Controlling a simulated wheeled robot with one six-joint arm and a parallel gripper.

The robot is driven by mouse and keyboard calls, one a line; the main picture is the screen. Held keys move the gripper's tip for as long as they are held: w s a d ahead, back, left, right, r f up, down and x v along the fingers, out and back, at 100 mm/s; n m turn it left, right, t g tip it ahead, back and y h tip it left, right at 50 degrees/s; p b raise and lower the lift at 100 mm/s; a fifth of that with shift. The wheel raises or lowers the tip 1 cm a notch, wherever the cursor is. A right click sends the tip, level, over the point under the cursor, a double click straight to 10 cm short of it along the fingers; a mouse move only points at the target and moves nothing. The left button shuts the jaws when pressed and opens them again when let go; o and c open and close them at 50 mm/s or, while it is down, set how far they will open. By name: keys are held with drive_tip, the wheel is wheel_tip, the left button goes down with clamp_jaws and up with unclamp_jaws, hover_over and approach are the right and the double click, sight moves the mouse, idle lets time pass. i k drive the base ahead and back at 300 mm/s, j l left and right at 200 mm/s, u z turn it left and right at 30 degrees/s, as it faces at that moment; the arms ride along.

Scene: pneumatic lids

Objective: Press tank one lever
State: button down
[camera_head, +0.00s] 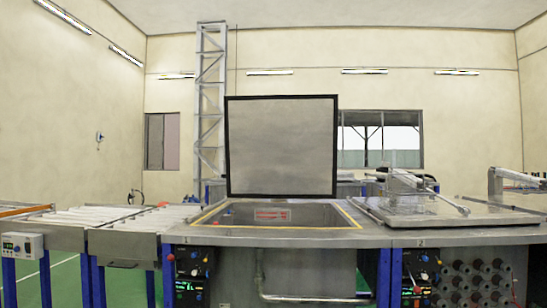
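Tank one (203,217) is the open basin at the centre, with a yellow-edged rim and a small "1" on its front edge. Its grey, dark-framed lid (281,146) stands upright behind the opening. My gripper is not in view.
A roller conveyor (110,216) and a white control box (22,246) are at the left. Green floor shows below.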

sight(170, 258)
drive_tip(key=i+j+u, duration=0.5)
drive_tip(key=i+u, duration=0.45)
drive_tip(key=i+j, duration=0.05)
drive_tip(key=i, duration=0.05)
